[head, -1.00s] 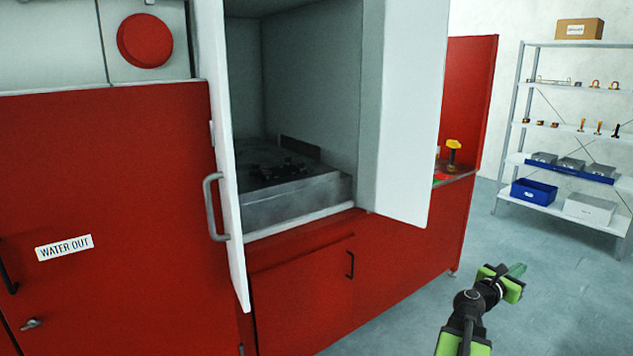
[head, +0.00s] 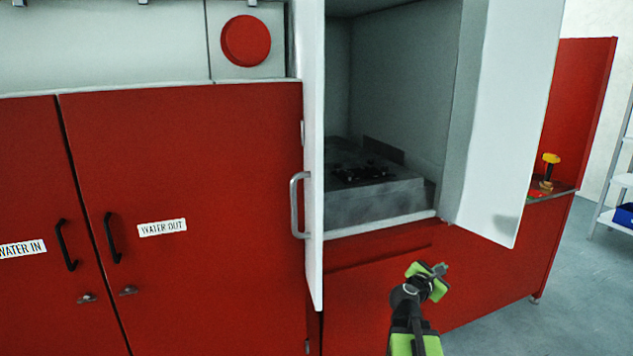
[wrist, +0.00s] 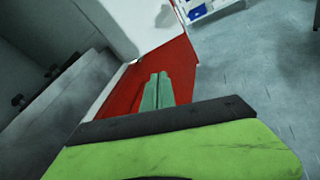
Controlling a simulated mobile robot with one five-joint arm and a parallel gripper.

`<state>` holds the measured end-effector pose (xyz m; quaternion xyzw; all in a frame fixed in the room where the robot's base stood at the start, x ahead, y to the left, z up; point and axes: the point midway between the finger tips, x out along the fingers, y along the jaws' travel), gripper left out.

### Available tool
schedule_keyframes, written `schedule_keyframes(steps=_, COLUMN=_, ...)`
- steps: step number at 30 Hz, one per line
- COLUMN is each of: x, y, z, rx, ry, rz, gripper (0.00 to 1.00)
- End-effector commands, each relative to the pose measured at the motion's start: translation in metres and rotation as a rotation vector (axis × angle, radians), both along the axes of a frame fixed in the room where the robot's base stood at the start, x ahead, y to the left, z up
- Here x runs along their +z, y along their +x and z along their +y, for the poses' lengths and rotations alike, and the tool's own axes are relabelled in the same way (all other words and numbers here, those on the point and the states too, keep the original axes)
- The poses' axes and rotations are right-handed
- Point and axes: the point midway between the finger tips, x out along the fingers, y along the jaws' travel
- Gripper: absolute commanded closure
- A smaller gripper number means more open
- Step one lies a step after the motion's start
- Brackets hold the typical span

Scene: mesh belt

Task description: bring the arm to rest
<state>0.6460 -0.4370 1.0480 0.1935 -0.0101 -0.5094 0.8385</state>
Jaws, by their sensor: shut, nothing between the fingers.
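My gripper (head: 441,270) is at the lower middle right of the head view, on my green and black arm. It is in front of the red lower front of the machine, below the open chamber. In the wrist view its two green fingers (wrist: 157,92) lie side by side, closed, with nothing between them. The red panel and the grey floor show beyond the fingertips.
An open white door (head: 313,160) with a grey handle (head: 297,205) stands left of my gripper. A second white door panel (head: 505,120) stands to the right. The chamber holds a grey block (head: 380,205). Free floor (head: 575,280) lies at right.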

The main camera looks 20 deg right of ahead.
Motion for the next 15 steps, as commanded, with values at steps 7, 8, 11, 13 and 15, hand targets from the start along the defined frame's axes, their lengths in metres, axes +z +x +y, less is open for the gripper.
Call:
schedule_keyframes(steps=7, x=-0.065, y=0.051, z=0.173, rx=-0.044, ry=0.533, rz=-0.243, gripper=1.0)
schedule_keyframes(steps=8, x=-0.075, y=0.052, z=0.193, rx=-0.07, ry=0.608, rz=-0.265, gripper=1.0)
schedule_keyframes(steps=11, x=-0.108, y=0.046, z=0.26, rx=-0.187, ry=0.854, rz=-0.324, gripper=1.0)
schedule_keyframes(steps=13, x=-0.129, y=0.035, z=0.303, rx=-0.304, ry=1.018, rz=-0.351, gripper=1.0)
schedule_keyframes(steps=15, x=-0.149, y=0.019, z=0.344, rx=-0.459, ry=1.174, rz=-0.371, gripper=1.0)
